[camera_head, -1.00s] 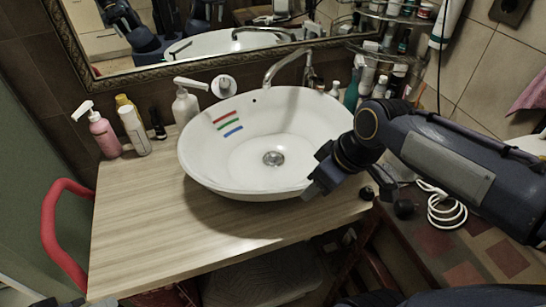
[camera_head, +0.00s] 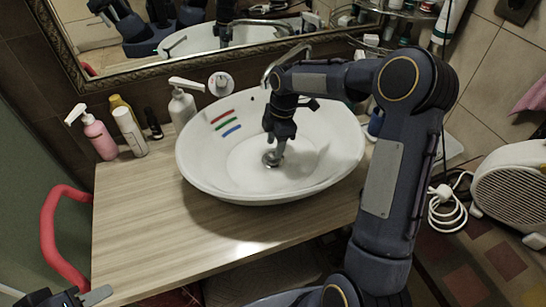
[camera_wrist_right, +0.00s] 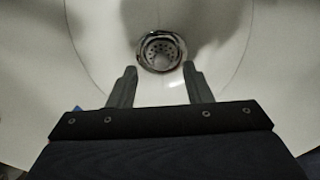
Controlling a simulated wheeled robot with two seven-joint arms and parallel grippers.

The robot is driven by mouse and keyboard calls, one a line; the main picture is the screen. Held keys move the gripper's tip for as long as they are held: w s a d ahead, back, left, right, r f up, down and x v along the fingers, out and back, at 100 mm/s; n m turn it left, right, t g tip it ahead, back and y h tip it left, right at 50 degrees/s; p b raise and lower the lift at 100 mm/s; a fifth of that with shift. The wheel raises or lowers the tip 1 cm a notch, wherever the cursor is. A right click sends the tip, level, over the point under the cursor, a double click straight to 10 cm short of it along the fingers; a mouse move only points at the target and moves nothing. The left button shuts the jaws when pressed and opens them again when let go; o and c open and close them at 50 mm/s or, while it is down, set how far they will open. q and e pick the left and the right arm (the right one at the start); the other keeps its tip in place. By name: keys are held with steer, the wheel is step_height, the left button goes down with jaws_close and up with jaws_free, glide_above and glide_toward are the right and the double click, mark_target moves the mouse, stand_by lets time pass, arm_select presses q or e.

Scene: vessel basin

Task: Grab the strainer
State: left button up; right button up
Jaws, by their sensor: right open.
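The strainer (camera_head: 268,160) is a round metal piece with holes, seated in the drain at the bottom of the white basin (camera_head: 205,180). In the right wrist view the strainer (camera_wrist_right: 160,50) lies just beyond my fingertips, between their lines. My right gripper (camera_head: 277,154) points down into the basin and partly covers the strainer in the head view. In the wrist view its two fingers (camera_wrist_right: 159,68) are apart with nothing between them. Whether the tips touch the basin floor is unclear. My left gripper (camera_head: 95,296) shows only partly at the bottom left, and its jaws cannot be judged.
A faucet (camera_head: 285,58) arches over the back of the basin. A pink pump bottle (camera_head: 100,138), a white bottle (camera_head: 131,133) and a white dispenser (camera_head: 182,107) stand at left. The wooden counter (camera_head: 150,225) is clear in front. A white heater (camera_head: 515,190) is at right.

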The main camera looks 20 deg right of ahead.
mark_target(273, 154)
steer(key=f, duration=0.3)
steer(key=shift+s+a+f, duration=0.1)
steer(key=shift+a, duration=0.2)
steer(key=shift+c, duration=0.3)
jaws_close()
steer(key=shift+r, duration=0.2)
